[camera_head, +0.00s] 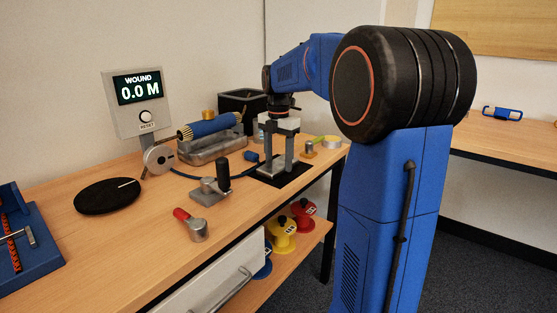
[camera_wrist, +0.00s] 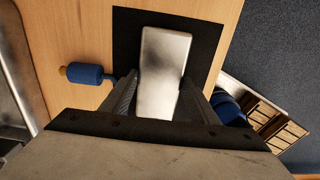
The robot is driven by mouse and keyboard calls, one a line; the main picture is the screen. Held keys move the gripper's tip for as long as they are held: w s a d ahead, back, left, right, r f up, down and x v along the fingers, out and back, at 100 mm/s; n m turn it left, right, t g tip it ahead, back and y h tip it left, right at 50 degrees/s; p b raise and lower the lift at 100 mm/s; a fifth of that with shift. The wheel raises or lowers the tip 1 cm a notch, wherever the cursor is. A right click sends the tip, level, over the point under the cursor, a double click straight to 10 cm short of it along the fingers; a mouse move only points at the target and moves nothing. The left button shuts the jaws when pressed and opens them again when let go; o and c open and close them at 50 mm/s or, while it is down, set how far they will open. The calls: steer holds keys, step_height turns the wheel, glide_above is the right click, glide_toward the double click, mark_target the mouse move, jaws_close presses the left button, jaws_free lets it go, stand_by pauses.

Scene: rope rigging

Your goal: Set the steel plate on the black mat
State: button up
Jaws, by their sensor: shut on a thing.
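The steel plate (camera_wrist: 165,55) is a bright, oblong metal piece between my gripper's two fingers in the wrist view. My gripper (camera_head: 278,162) points down over the black mat (camera_head: 297,178) near the front edge of the bench. The gripper is shut on the plate. In the wrist view the square black mat (camera_wrist: 205,30) lies beneath the plate, with its edges showing around it. The plate's near end is hidden by my gripper. I cannot tell whether the plate touches the mat.
A blue-handled tool (camera_wrist: 85,74) lies left of the mat. A black-handled crank (camera_head: 218,185), a red-handled piece (camera_head: 193,224) and a round black disc (camera_head: 107,196) are on the bench. A winding drum (camera_head: 208,128) and a black bin (camera_head: 240,100) stand behind. Colored spools (camera_head: 283,235) sit on a shelf below.

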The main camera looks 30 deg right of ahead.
mark_target(279, 163)
steer(key=o, duration=1.8)
steer(key=shift+f, duration=0.1)
steer(key=shift+o, duration=0.2)
step_height(279, 163, up, 12)
steer(key=s+a+f+m+t, duration=0.1)
steer(key=s+a+f+m, duration=0.1)
steer(key=s+a+m, duration=0.4)
steer(key=s+a+f+m+t, duration=0.2)
steer(key=s+a+f+m, duration=0.3)
steer(key=s+f+m, duration=0.3)
steer(key=s+a+f+m+t, duration=0.1)
steer(key=s+a+f+m, duration=0.3)
steer(key=s, duration=1.2)
step_height(279, 163, down, 8)
steer(key=m, duration=0.4)
steer(key=shift+s+a+r+t, duration=0.15)
steer(key=shift+a+r+t, duration=0.05)
steer(key=shift+a+t, duration=0.2)
